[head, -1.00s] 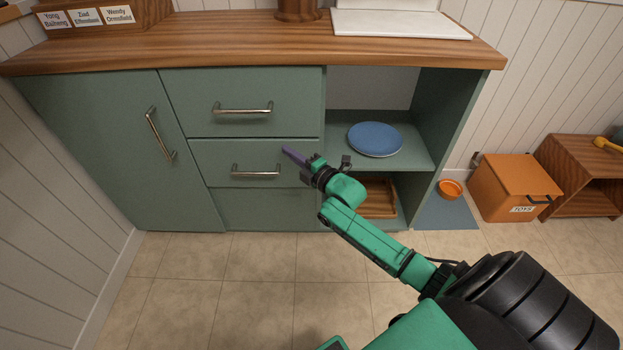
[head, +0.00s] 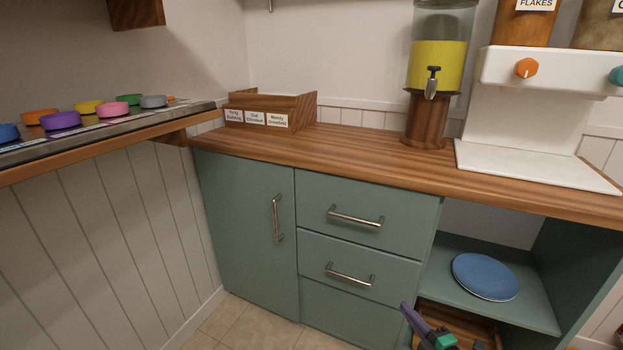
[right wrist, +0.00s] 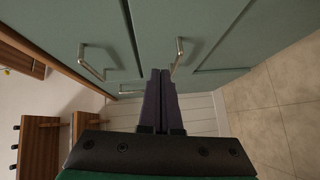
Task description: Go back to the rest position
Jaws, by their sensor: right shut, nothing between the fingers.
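My right gripper (head: 410,316) shows at the bottom of the head view, in front of the lower part of the green cabinet (head: 245,215). Its purple fingers are shut with nothing between them. In the right wrist view the two fingers (right wrist: 161,88) lie together, pointing toward the cabinet front and its metal handles. I cannot tell the exact gap to the cabinet, but no handle is held. Most of my right arm is outside the head view. My left gripper is in no view.
A wooden counter (head: 350,153) carries a drink dispenser (head: 436,60), a white cereal dispenser (head: 530,95) and a wooden label box (head: 270,110). A blue plate (head: 485,276) lies on the open shelf. A ledge with coloured round pieces (head: 60,120) juts in at left. Drawers and door look closed.

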